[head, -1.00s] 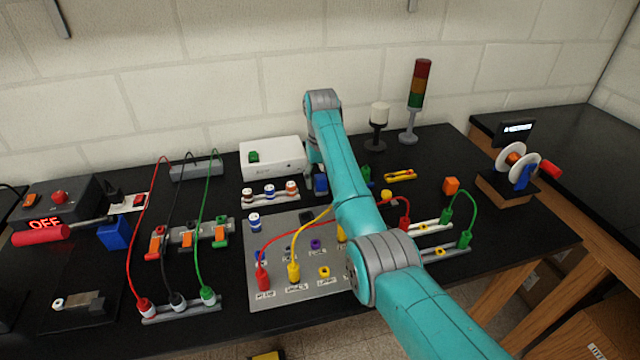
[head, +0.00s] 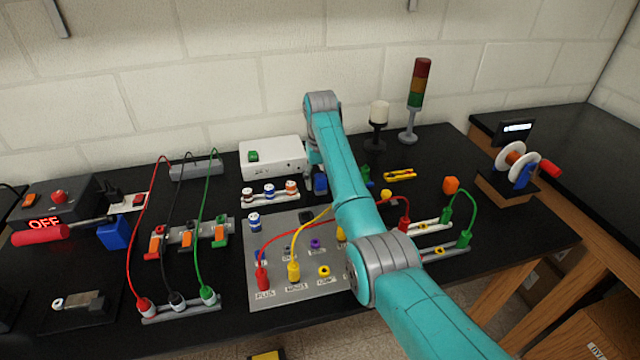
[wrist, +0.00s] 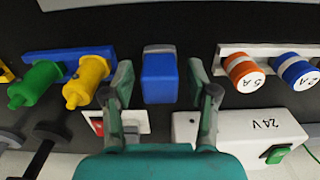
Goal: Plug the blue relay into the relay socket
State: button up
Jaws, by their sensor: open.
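The blue relay (wrist: 160,77) is a blue block with a paler top edge, upright on the black bench between my gripper's fingers in the wrist view. In the head view the relay (head: 320,184) shows beside my arm, in front of the white box. My gripper (wrist: 161,84) is open, with one finger on each side of the relay and a gap visible on both sides. In the head view my arm largely hides the gripper. A small dark piece (head: 306,215) at the back of the grey panel may be the relay socket; I cannot tell for sure.
The white 24V box (head: 272,157) stands behind the relay. A fuse rack (head: 270,192) is left of it in the head view. The grey panel (head: 275,260) carries red and yellow cables. Green and yellow plugs (wrist: 88,80) sit left of the gripper in the wrist view.

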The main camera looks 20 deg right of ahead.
aim_at(320, 176)
grip_shut()
jog(key=shift+r, duration=0.1)
jog(key=shift+r, duration=2.9)
